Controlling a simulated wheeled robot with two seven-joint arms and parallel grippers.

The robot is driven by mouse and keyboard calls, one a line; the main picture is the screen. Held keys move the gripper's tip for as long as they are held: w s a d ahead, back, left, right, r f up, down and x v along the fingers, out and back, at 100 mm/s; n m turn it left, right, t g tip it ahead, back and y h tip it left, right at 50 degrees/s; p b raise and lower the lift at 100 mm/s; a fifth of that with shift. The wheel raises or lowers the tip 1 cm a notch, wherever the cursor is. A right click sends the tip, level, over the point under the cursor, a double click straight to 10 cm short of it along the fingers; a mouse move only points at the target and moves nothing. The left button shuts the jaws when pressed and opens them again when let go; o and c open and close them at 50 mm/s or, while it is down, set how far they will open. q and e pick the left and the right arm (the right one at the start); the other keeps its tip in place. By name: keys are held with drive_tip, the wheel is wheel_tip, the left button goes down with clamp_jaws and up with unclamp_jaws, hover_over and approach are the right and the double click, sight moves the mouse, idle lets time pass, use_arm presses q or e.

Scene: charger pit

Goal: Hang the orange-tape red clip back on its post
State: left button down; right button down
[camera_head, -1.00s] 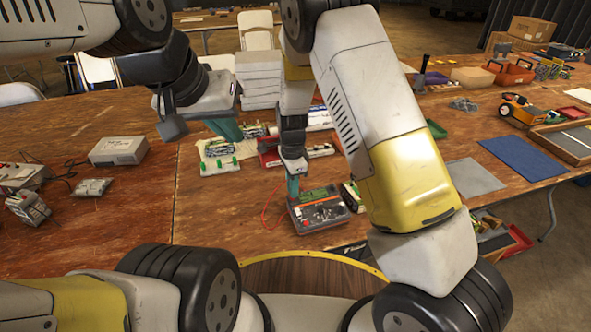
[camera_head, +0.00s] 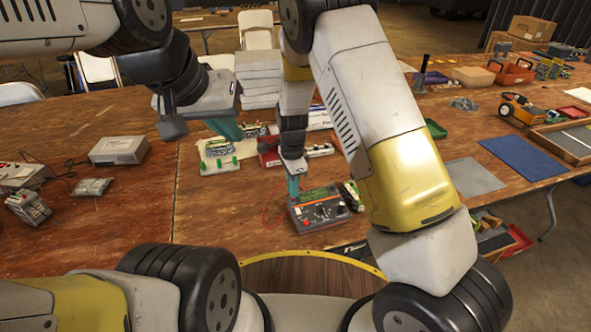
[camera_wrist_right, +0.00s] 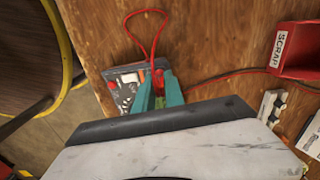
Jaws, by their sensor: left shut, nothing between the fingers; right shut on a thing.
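My right gripper (camera_head: 293,188) points down at the left edge of the grey charger box (camera_head: 322,222), which has a green panel and knobs. In the right wrist view, its teal fingers (camera_wrist_right: 160,92) are shut on a small red clip (camera_wrist_right: 158,78) beside the charger box (camera_wrist_right: 122,78). A thin red lead (camera_wrist_right: 150,14) loops from the clip. My left gripper (camera_head: 228,129) is shut and empty, above the table to the left of my right gripper.
A red SCRAP bin (camera_wrist_right: 299,48) stands near my right gripper. A green-footed circuit board (camera_head: 220,165) lies left of it. A beige power box (camera_head: 119,150) and small devices are on the left table. The wood between them and the charger is mostly clear.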

idle(0.4)
drive_tip(key=c, duration=1.3)
unclamp_jaws()
drive_tip(key=shift+c, duration=0.2)
drive_tip(key=shift+o, duration=0.4)
drive_tip(key=shift+o, duration=0.7)
drive_tip(key=shift+r, duration=3.7)
